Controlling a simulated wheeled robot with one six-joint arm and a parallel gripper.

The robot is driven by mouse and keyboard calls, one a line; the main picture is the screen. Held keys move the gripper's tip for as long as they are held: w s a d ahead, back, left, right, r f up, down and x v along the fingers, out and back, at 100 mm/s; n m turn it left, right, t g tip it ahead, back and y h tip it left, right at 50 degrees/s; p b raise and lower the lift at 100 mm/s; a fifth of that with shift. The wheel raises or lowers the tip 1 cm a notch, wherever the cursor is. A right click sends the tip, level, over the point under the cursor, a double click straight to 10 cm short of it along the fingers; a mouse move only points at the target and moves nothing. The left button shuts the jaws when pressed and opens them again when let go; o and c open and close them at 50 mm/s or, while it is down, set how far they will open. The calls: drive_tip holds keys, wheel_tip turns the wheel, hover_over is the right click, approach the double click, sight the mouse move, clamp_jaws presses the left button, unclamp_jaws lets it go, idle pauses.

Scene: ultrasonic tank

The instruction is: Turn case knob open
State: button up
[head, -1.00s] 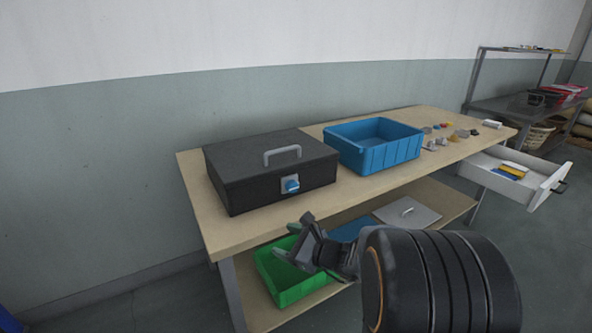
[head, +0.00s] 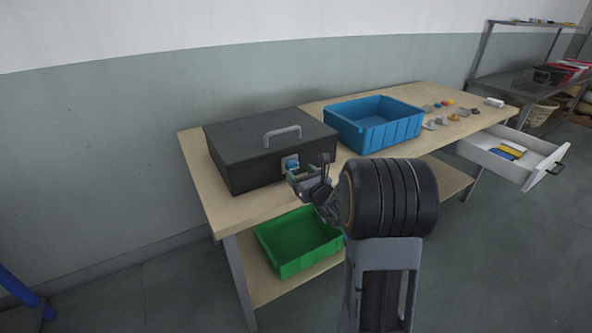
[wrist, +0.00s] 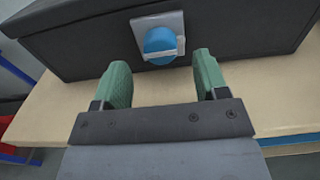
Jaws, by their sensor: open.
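The black case (head: 245,160) sits shut on the left part of the wooden table, with a grey handle (head: 282,132) on its lid. Its blue knob (head: 292,165) is on a grey plate on the front face. In the wrist view the knob (wrist: 160,44) carries a light bar that lies roughly level. My gripper (head: 308,178) is open and empty, close in front of the case. In the wrist view my gripper's green fingers (wrist: 158,80) stand apart on either side of the knob, short of it; I see no contact.
A blue bin (head: 372,125) stands right of the case, with several small parts beyond it. An open drawer (head: 510,155) juts out at the right. A green bin (head: 298,243) is on the lower shelf. The table strip before the case is clear.

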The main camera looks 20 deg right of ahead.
sight(294, 168)
drive_tip(key=shift+w+a, duration=0.15)
drive_tip(key=shift+w, duration=0.75)
drive_tip(key=shift+w+a, duration=0.1)
drive_tip(key=shift+w, duration=0.75)
drive_tip(key=c, duration=0.9)
